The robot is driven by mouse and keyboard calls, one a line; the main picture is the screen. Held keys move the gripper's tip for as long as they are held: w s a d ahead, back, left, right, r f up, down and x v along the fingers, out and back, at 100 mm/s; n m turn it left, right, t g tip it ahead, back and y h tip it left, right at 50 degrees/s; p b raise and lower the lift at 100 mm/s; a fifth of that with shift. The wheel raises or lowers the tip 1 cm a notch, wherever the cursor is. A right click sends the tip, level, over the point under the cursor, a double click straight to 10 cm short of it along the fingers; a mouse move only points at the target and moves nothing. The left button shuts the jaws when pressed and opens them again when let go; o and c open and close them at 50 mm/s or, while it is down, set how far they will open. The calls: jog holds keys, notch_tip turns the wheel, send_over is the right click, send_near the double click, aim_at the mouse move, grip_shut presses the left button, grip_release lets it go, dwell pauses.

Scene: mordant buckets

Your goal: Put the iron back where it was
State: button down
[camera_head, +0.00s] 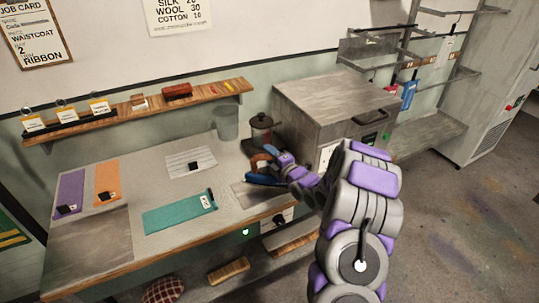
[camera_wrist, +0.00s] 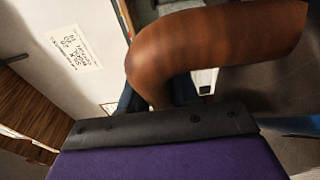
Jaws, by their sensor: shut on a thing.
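The iron has a dark blue body (camera_head: 264,180) and a curved brown wooden handle (camera_wrist: 205,48). In the head view it is at the right end of the worktable, over or on a grey metal plate (camera_head: 250,198); I cannot tell whether it touches the plate. My gripper (camera_head: 284,161) is at the handle and shut on it. In the wrist view the handle fills the upper middle, in front of my gripper's dark edge. The gripper and arm partly hide the iron in the head view.
A dark-lidded pot (camera_head: 261,130) stands close behind the iron, with a glass beaker (camera_head: 226,122) to its left. A large grey metal box (camera_head: 335,108) stands at right. A teal cloth (camera_head: 180,211) lies left of the iron. A wooden shelf (camera_head: 150,112) runs along the wall.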

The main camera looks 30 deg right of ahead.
aim_at(267, 168)
jog(key=shift+d+f+b, duration=0.15)
jog(key=shift+d+f, duration=0.1)
jog(key=shift+f, duration=0.35)
jog(key=shift+d+f+b, duration=0.15)
jog(key=shift+d+f, duration=0.1)
jog(key=shift+f, duration=0.35)
jog(key=shift+d, duration=0.3)
jog(key=c, duration=1.3)
grip_release()
jog(key=shift+a+f, duration=0.1)
jog(key=o, duration=0.5)
jog(key=shift+a, duration=0.5)
jog(key=shift+d, duration=0.1)
jog(key=shift+d, duration=0.1)
